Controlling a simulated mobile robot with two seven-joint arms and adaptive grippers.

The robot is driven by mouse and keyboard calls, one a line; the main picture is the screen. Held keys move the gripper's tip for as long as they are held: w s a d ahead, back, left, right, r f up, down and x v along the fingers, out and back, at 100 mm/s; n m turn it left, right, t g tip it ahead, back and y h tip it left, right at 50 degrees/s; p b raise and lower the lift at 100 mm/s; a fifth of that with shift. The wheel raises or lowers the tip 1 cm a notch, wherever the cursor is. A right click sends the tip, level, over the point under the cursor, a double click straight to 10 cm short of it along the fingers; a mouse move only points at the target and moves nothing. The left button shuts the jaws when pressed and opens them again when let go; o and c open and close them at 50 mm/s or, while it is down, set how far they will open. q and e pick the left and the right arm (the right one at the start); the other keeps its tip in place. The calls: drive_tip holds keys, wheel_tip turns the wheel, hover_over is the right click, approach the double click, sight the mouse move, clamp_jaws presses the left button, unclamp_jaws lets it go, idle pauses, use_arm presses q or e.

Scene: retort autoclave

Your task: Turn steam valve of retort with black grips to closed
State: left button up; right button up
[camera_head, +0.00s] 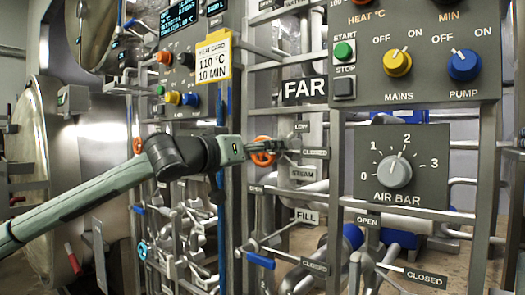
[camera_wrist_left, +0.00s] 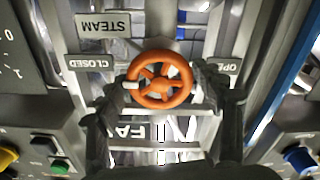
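The orange steam valve handwheel (camera_wrist_left: 160,80) shows in the left wrist view below an upside-down STEAM label (camera_wrist_left: 110,25). A CLOSED label (camera_wrist_left: 90,63) is to its left and a partly hidden OPEN label (camera_wrist_left: 226,66) to its right. A pale peg on the wheel's rim is on the CLOSED side. My left gripper (camera_wrist_left: 163,88) is open, with one dark finger on each side of the wheel; I cannot tell whether they touch it. In the head view, the wheel (camera_head: 262,151) is partly hidden by my left gripper (camera_head: 290,147). My right gripper is not in view. Black grips cannot be made out.
A control panel (camera_head: 420,85) with knobs and an AIR BAR dial (camera_head: 394,170) are at the right. Another orange handwheel (camera_head: 137,145) is farther left. FILL pipes and a blue lever (camera_head: 261,260) lie below. Metal posts and pipes crowd around the valve.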

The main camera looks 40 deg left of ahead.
use_arm(q)
drive_tip(key=shift+o, duration=0.5)
drive_tip(key=s, duration=1.2)
drive_tip(key=shift+a, duration=0.45)
